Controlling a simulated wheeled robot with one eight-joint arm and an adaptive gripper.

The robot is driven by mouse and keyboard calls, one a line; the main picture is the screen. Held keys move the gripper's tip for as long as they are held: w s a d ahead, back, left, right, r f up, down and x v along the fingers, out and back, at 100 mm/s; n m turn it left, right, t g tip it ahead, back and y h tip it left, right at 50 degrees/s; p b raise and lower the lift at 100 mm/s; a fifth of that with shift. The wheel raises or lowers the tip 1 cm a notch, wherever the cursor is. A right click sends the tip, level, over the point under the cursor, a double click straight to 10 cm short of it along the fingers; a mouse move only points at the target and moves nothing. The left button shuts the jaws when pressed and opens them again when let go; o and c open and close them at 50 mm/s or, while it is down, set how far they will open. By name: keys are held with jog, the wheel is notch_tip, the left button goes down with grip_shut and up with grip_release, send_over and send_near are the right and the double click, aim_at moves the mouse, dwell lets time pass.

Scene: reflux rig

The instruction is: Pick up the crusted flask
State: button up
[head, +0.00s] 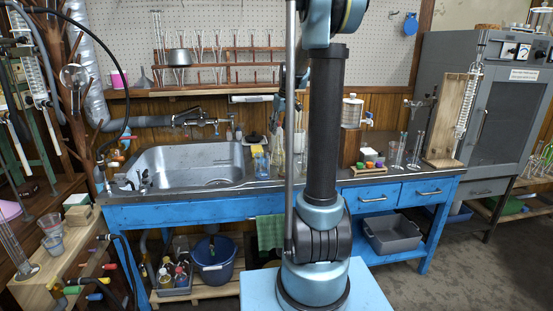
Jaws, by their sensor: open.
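I cannot pick out a crust on any glass at this size. Several glass vessels stand on the counter right of the sink, among them a pale tall-necked one (277,150) and a small bluish one (262,165). A round clear flask (74,77) is up at the far left, by a wooden peg stand. My arm rises in the middle and hides part of the counter. The end of my arm shows only in part behind it, with my gripper (276,122) small and dark above the glassware. It is open, and I see nothing held in it.
The steel sink (185,168) is set into the blue bench (160,215). A yellow sponge (257,149), a wooden block (351,146) and glass cylinders (415,150) crowd the counter. A glassware shelf (140,93) runs along the wall. A grey cabinet (450,60) stands right.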

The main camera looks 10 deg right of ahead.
aim_at(277, 136)
jog(key=shift+x, duration=2.7)
jog(key=shift+s+a, duration=0.1)
jog(key=shift+a, duration=0.05)
grip_shut()
